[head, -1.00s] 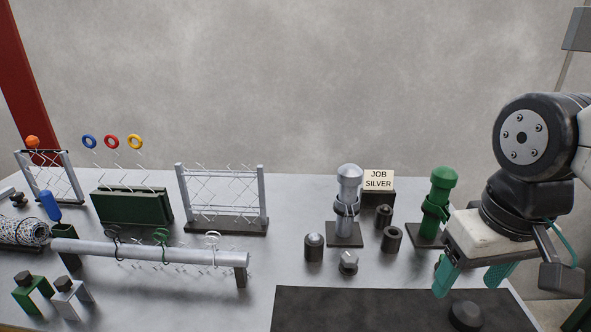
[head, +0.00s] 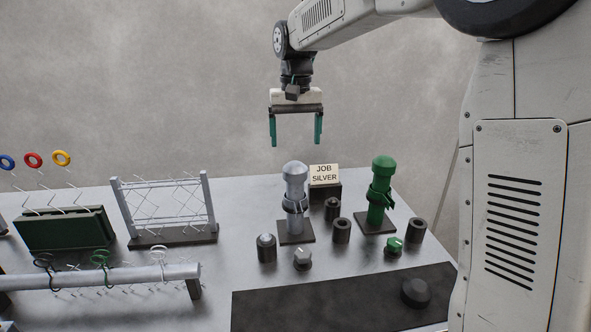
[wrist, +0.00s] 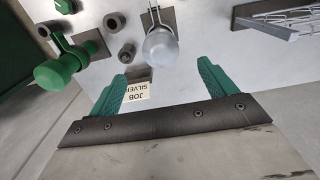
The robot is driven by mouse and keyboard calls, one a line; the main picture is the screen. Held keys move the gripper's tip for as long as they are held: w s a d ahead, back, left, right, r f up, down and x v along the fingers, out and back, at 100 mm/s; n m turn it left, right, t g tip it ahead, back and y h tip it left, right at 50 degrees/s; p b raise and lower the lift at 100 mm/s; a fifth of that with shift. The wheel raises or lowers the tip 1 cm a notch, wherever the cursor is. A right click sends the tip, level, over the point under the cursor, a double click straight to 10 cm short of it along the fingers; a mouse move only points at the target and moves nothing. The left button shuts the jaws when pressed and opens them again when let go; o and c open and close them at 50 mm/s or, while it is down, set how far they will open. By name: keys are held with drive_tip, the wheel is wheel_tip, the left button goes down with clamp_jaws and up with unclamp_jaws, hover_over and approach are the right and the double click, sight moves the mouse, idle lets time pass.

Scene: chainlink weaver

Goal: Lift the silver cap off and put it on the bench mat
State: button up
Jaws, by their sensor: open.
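The silver cap (head: 294,170) sits on top of the upright silver post, which has a clamp band around it and a dark base plate. In the wrist view the silver cap (wrist: 161,46) shows beyond my fingertips, between them and a little toward the right one. My gripper (head: 296,143) is open and empty, pointing down above the silver post and apart from it. Its teal fingers also show in the wrist view (wrist: 163,70). The dark bench mat (head: 330,300) lies at the front of the bench, with a dark round knob-like piece (head: 415,292) on its right part.
A green post with a green cap (head: 383,165) stands to the right. A JOB SILVER sign (head: 324,175) stands close behind the silver post. Several small dark cylinders stand around the posts. A mesh frame (head: 165,208) stands to the left. The mat's left and middle are clear.

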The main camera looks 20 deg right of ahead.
sight(295, 163)
drive_tip(key=shift+w+f, duration=0.2)
drive_tip(key=shift+f, duration=0.2)
drive_tip(key=f, duration=0.7)
drive_tip(key=shift+s, duration=0.2)
drive_tip(key=shift+c, duration=0.3)
drive_tip(key=shift+a, duration=0.1)
drive_tip(key=c, duration=1)
